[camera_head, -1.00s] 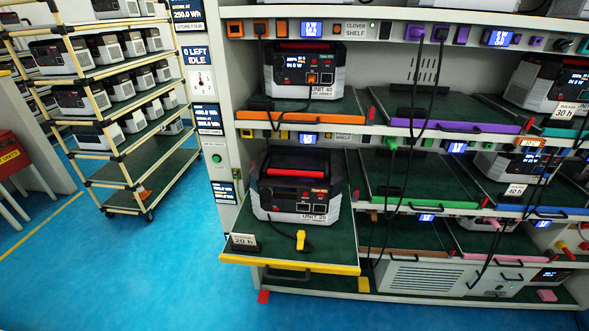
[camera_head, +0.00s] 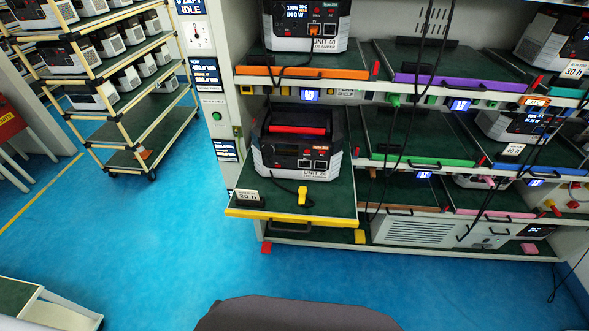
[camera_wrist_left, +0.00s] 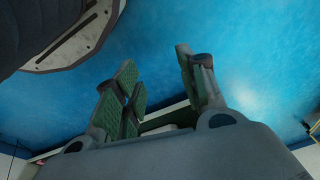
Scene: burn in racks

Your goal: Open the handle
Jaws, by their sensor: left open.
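In the head view, the power station marked UNIT 20 (camera_head: 297,143) stands upright on a green tray with a yellow front edge (camera_head: 290,217), which is pulled out from the rack. The unit has a red bar handle (camera_head: 297,130) across its top; whether it lies folded is hard to tell. A dark pull handle (camera_head: 290,226) sits below the yellow edge. My left gripper (camera_wrist_left: 160,85) shows only in the left wrist view. Its green-padded fingers are apart, with blue floor between and beyond them. My right gripper is not in view.
Black cables hang before the rack's right part. A wheeled shelf cart (camera_head: 150,130) stands at the left. Blue floor (camera_head: 150,250) in front is clear.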

